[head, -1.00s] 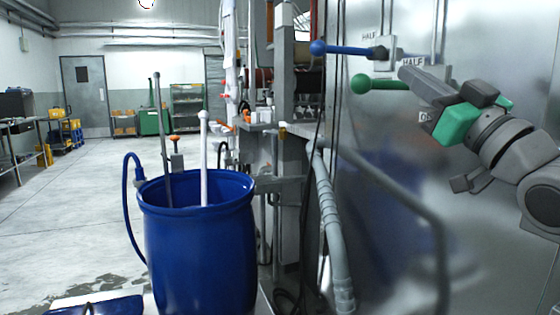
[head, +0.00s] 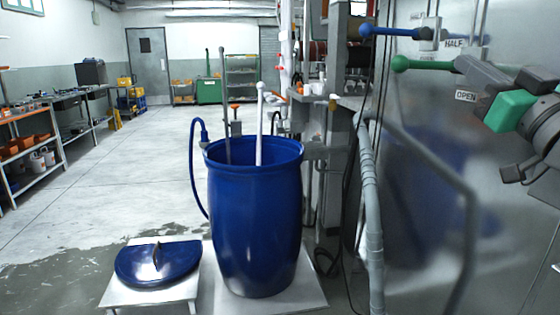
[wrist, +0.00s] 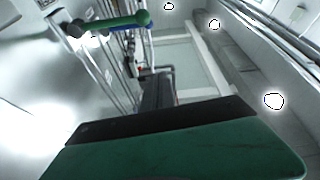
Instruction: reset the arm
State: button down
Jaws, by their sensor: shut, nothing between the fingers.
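My gripper (head: 466,68) is at the right edge of the head view, beside the steel wall panel. Its grey fingers are shut with nothing between them, and a green part sits behind them. The fingertips overlap the right end of the green-knobbed lever (head: 425,65) in the picture; whether they touch cannot be told. That lever lies about level, its right end hidden. In the wrist view, a green lever (wrist: 120,22) shows ahead, apart from the dark and green gripper parts filling the bottom.
A blue-knobbed lever (head: 391,31) sits above, by a HALF label; an OPEN label (head: 466,96) is lower. A blue barrel (head: 255,220) with upright rods stands left of a grey pipe (head: 371,215). A blue lid (head: 157,264) lies on a low stand.

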jog(key=w+a+f+m+g+h+p, duration=0.4)
jog(key=w+a+f+g+p, duration=0.55)
jog(key=p, duration=0.75)
jog(key=s+a+f+g+p, duration=0.2)
jog(key=s+f+g+p, duration=0.2)
jog(key=s+f, duration=0.4)
jog(key=s+a+f+g+h+p, duration=0.1)
jog(key=s+a+f+g+p, duration=0.2)
jog(key=s, duration=0.9)
notch_tip(320, 180, down, 6)
jog(key=g+p, duration=0.2)
jog(key=p, duration=0.2)
jog(key=shift+s+p, duration=0.25)
jog(key=shift+p, duration=0.05)
jog(key=shift+a+g, duration=0.1)
jog(key=shift+g, duration=0.15)
